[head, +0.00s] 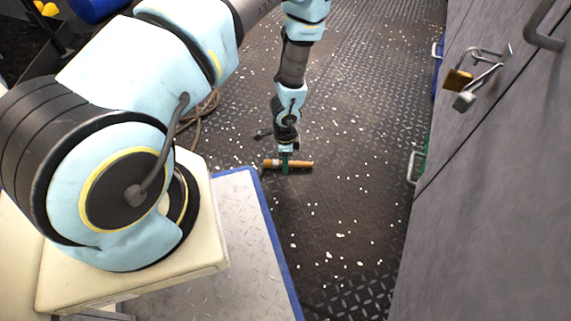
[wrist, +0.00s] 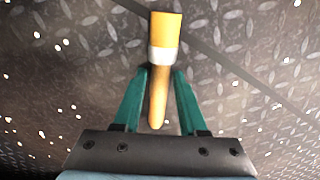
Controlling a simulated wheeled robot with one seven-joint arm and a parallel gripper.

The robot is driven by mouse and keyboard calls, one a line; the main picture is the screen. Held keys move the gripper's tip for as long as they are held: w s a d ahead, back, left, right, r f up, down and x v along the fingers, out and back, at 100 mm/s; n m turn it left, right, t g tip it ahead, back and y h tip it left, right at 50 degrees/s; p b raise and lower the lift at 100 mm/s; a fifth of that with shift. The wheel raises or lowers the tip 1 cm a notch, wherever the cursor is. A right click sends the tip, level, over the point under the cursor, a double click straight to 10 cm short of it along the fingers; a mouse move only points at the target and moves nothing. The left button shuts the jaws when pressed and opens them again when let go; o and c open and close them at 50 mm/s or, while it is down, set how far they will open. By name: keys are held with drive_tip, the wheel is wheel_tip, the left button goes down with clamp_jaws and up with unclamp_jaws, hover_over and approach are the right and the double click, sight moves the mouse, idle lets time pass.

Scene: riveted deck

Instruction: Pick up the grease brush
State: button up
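The grease brush (head: 302,164) appears to lie on the dark riveted deck, running left to right in the head view. In the wrist view the brush (wrist: 158,95) shows a yellow head at the top, a pale metal band and a wooden handle pointing toward my gripper. My gripper (head: 285,168) is down at the brush. In the wrist view its two teal fingers (wrist: 161,72) stand on either side of the handle, just below the metal band. A narrow gap shows between the handle and each finger, so the gripper looks open. The fingers hide part of the brush in the head view.
A blue-edged metal plate (head: 225,235) lies at the front. A brown cable (head: 205,108) lies behind my arm. The deck around the brush is clear apart from small pale flecks.

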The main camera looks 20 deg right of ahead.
clamp_jaws()
drive_tip(key=shift+r, duration=0.1)
idle(0.3)
